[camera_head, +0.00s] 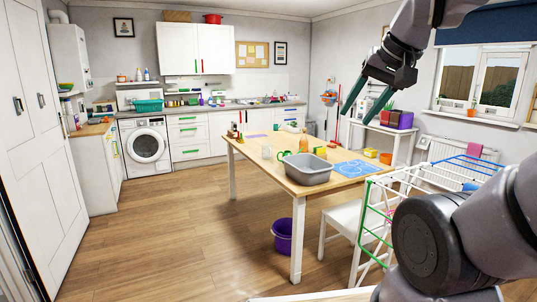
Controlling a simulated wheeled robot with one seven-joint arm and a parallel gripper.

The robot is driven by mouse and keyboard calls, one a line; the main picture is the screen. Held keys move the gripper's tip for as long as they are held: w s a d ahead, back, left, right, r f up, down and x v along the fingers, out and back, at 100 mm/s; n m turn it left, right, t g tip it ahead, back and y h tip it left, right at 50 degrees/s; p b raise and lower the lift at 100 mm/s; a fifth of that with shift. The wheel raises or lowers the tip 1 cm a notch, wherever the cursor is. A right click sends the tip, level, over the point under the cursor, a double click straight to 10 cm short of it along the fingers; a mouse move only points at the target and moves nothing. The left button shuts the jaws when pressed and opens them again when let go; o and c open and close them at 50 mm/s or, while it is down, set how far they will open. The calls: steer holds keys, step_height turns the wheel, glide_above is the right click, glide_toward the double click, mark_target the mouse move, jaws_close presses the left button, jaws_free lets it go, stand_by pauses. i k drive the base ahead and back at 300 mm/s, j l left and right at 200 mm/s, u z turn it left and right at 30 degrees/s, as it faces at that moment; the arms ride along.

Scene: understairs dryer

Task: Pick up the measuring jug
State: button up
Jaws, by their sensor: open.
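The measuring jug is hard to make out for sure. A small pale, see-through vessel (267,151) stands on the wooden table (255,158), left of the grey basin, and may be it. A green looped thing (284,155) is close beside it, too small to tell whether it is a handle. My gripper (357,117) is at the upper right, high in the air, with its two teal fingers apart and pointing down. It is empty and appears well away from the table things.
The table also bears a grey basin (308,172), an orange bottle (303,143), a yellow cup (320,153), a blue mat (352,169) and yellow boxes (370,153). A drying rack (390,215), white chair (345,218) and purple bucket (283,237) stand nearby. Floor at left is clear.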

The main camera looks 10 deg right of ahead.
mark_target(266, 149)
steer(key=i+j+z, duration=0.15)
steer(key=i+j, duration=0.2)
steer(key=i, duration=0.4)
steer(key=i+j+z, duration=0.1)
steer(key=i+j, duration=0.35)
steer(key=i, duration=0.3)
steer(key=i+j+z, duration=0.15)
steer(key=i+j, duration=0.35)
steer(key=i, duration=0.2)
steer(key=i+j+z, duration=0.1)
steer(key=i+j, duration=0.45)
steer(key=i, duration=0.15)
